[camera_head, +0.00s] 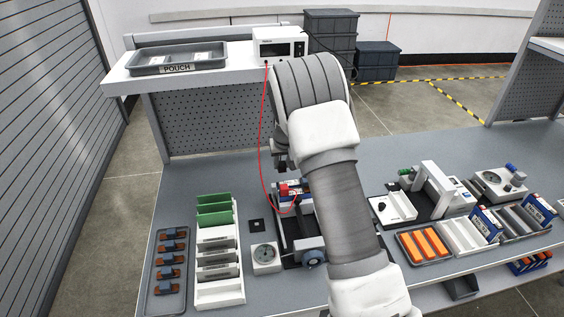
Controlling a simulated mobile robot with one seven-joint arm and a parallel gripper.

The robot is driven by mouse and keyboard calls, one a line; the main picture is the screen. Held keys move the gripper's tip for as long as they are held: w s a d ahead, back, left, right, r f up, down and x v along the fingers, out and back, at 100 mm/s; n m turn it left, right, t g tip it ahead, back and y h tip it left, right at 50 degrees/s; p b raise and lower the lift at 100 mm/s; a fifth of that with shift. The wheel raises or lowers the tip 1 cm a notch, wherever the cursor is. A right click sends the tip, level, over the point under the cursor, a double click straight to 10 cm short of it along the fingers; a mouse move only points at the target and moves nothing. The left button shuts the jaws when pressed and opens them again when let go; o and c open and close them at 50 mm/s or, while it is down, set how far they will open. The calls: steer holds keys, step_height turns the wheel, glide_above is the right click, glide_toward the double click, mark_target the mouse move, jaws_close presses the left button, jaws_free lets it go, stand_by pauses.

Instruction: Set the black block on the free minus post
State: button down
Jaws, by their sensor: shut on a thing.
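My gripper (281,158) shows only in part at the left of my arm, above the dark test fixture (282,246). It is shut on a small dark thing that I take for the black block; the arm hides much of it, and its outline blends with the dark fingers. A red block (285,190) sits at the back left of the fixture, with a thin red lead (261,150) running up to the white meter (280,44). The minus post cannot be made out; my arm covers the fixture's right side.
A small black square (256,225) and a white dial unit (264,258) lie left of the fixture. Beyond them stand a white rack (220,291) with green boards and a grey tray (146,275). An orange-filled tray (404,248) and instruments are on the right.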

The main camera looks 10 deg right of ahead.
mark_target(282, 172)
step_height(282, 172, down, 4)
steer(key=shift+f+b, duration=0.1)
steer(key=shift+b, duration=0.85)
steer(key=shift+f+b, duration=0.45)
steer(key=shift+f+b, duration=0.5)
steer(key=shift+b, duration=0.6)
stand_by(0.9)
stand_by(0.3)
steer(key=shift+c, duration=1.4)
jaws_free()
steer(key=shift+r, duration=0.2)
steer(key=shift+r+p, duration=1.85)
steer(key=shift+r, duration=1.75)
